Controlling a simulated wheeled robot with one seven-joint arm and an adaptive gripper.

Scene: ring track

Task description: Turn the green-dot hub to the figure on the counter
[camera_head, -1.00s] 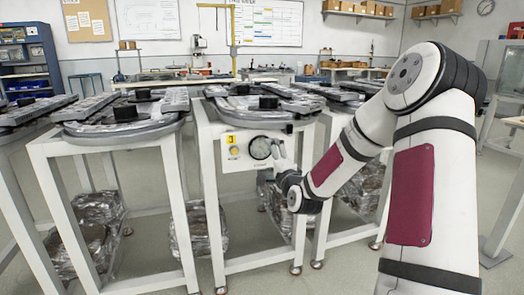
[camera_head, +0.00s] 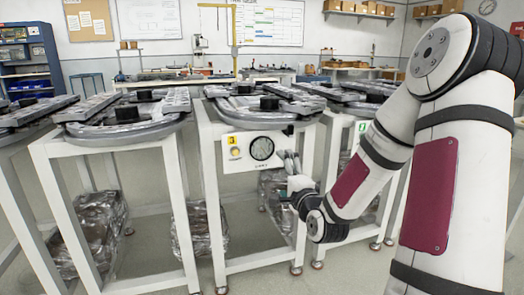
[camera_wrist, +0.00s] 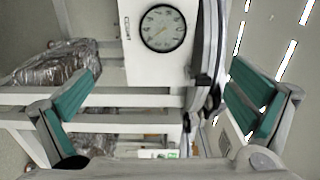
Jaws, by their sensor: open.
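A black round hub (camera_head: 268,103) stands on top of the middle ring-track stand in the head view. Similar black hubs stand on the left stand (camera_head: 144,94) and the right stand (camera_head: 375,97). I cannot make out a green dot on any of them. My gripper (camera_head: 291,157) is open and empty, just right of the panel, with teal finger pads apart in the wrist view (camera_wrist: 165,100).
Grey tracks and white stand legs (camera_head: 212,225) surround the panel. Wrapped bundles (camera_head: 200,230) lie beneath the stands. A green sign (camera_head: 362,127) is on the right stand. Open floor lies in front.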

